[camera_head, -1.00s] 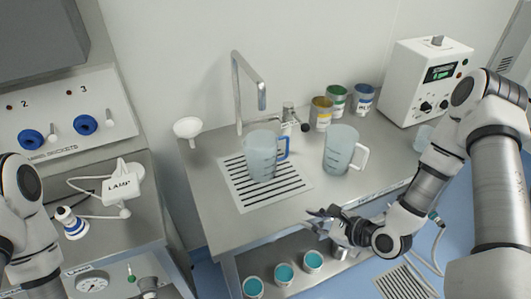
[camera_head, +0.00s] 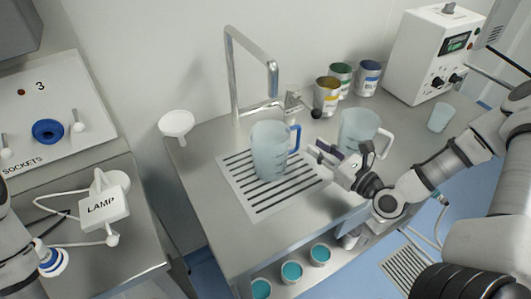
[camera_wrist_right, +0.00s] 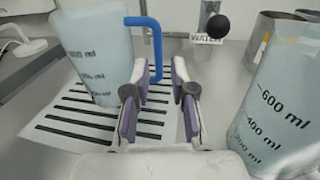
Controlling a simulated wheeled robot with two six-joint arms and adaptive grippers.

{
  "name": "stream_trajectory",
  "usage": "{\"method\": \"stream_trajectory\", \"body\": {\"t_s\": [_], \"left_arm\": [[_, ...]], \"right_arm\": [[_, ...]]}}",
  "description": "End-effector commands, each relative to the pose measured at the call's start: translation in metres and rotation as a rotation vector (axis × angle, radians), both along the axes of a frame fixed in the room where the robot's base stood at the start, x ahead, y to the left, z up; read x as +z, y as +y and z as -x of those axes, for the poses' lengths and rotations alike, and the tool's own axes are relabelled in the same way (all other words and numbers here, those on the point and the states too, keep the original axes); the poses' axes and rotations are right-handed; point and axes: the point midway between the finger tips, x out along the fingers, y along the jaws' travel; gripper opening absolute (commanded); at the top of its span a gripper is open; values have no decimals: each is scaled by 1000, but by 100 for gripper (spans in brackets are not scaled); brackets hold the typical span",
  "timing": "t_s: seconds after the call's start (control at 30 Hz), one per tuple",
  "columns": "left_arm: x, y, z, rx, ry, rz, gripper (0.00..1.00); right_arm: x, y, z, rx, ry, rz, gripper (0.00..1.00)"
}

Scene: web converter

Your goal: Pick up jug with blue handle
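The jug with the blue handle (camera_head: 270,152) stands upright on the slotted drain grate under the tap, its handle (camera_head: 295,138) facing right. In the right wrist view the jug (camera_wrist_right: 95,50) is at the left, with its blue handle (camera_wrist_right: 155,60) just beyond the fingertips. My right gripper (camera_head: 318,152) is open and empty, right of the blue handle and apart from it; its two padded fingers (camera_wrist_right: 160,85) show spread in the wrist view. My left gripper is not in view; only part of my left arm shows at the left edge.
A jug with a white handle (camera_head: 358,130) stands close to my right gripper, also at the right of the wrist view (camera_wrist_right: 280,105). The tap (camera_head: 272,80) rises behind the blue-handled jug. Several cans (camera_head: 327,95) stand at the back. The front left counter (camera_head: 215,205) is clear.

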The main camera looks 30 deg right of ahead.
Motion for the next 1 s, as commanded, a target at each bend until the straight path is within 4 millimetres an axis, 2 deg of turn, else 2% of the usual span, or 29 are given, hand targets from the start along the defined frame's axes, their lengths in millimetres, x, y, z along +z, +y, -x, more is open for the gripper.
{"method": "stream_trajectory", "body": {"t_s": [0.37, 0.63, 0.9, 0.97, 1.0], "left_arm": [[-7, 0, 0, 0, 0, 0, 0], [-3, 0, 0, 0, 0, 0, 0], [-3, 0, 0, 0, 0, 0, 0], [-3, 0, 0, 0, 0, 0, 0], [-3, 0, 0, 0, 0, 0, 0]], "right_arm": [[-1, 12, -32, 7, 1, 7, 24], [-2, 22, -68, 4, 1, 5, 24], [-2, 23, -72, 2, 1, 1, 24], [-2, 22, -71, 2, 1, 1, 3], [-2, 22, -71, 2, 1, 1, 0]]}}
